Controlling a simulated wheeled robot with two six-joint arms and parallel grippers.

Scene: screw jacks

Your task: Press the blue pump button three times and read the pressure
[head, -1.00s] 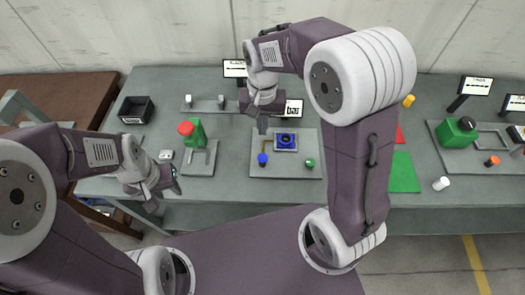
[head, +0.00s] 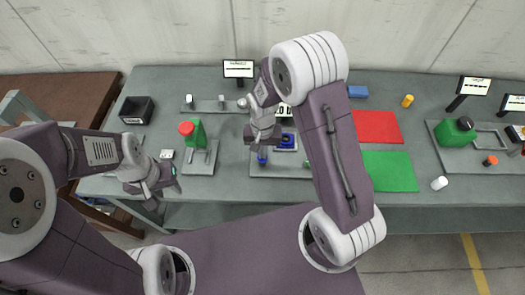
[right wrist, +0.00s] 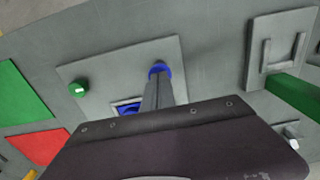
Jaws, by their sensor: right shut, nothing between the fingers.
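The blue pump button (head: 262,161) stands on a grey base plate (head: 290,185). My right gripper (head: 262,150) points down over it, fingers shut and empty. In the right wrist view the finger tips (right wrist: 159,78) overlap the blue button (right wrist: 160,69); whether they touch or press it I cannot tell. A blue square gauge-like part (head: 286,141) sits behind the button, partly hidden by my arm. A small display (head: 285,110) behind it is mostly covered, its reading not legible. My left gripper (head: 166,194) appears open and empty near the table's front left edge.
A green knob (right wrist: 79,88) is on the same plate. A green-bodied jack with a red cap (head: 187,129) stands left of it. Red (head: 377,127) and green (head: 389,171) mats lie to the right. A black bin (head: 137,110) is at the left back.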

